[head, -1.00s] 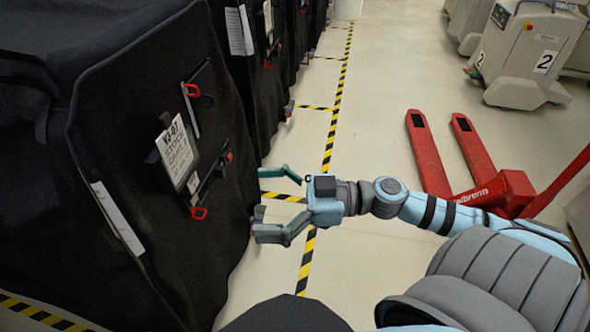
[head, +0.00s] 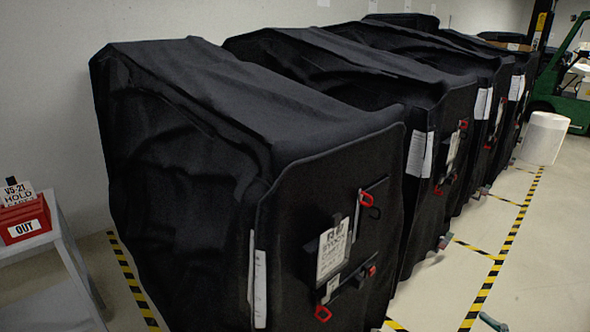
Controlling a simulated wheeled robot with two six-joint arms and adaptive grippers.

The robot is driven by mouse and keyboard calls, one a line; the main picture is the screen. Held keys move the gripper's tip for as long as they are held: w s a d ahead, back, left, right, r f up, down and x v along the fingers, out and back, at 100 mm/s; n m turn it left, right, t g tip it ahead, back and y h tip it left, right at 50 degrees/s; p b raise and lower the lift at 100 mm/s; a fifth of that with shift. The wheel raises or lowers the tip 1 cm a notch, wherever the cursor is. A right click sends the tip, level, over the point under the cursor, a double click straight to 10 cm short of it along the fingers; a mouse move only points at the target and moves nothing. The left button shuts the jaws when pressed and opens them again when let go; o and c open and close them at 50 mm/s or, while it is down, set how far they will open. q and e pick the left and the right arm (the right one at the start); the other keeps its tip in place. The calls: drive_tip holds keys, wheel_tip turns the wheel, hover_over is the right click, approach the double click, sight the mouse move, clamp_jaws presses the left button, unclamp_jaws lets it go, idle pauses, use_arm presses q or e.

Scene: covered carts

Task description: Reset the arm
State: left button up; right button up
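Only a small teal-grey fingertip of my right gripper (head: 493,321) shows, at the bottom edge on the right, over the floor beside the yellow-black tape. The rest of that gripper and its arm are outside the picture, so its opening is hidden. My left gripper is not in view. The nearest covered cart (head: 200,130) stands large in the middle, under a black cover. A white sign card (head: 333,248) and red clips are on its front panel.
More black-covered carts (head: 440,100) stand in a row behind. A grey table (head: 40,245) at the left holds a red tray (head: 24,220) marked OUT. A white cylinder (head: 543,138) and a green forklift (head: 565,85) stand far right. The floor (head: 545,250) at right is clear.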

drive_tip(key=s+d+f+m+g+h, duration=0.2)
drive_tip(key=s+d+f+h, duration=0.1)
drive_tip(key=d+f, duration=0.4)
drive_tip(key=s+d+f+m+g+h, duration=0.1)
drive_tip(key=s+d+f+m+h, duration=0.2)
drive_tip(key=f, duration=0.6)
drive_tip(key=s+d+f+g+h, duration=0.2)
drive_tip(key=s+f+g, duration=0.3)
drive_tip(key=s+f, duration=0.9)
drive_tip(key=s+a+f+m+g, duration=0.2)
drive_tip(key=s+a+f+g, duration=0.3)
drive_tip(key=s+a+f, duration=0.45)
drive_tip(key=s+a+f+m+g+y, duration=0.1)
drive_tip(key=s+a+f, duration=0.3)
drive_tip(key=s+a, duration=0.4)
drive_tip(key=a+y, duration=0.1)
drive_tip(key=a, duration=0.2)
drive_tip(key=shift+s+m+y, duration=0.3)
drive_tip(key=shift+s, duration=0.05)
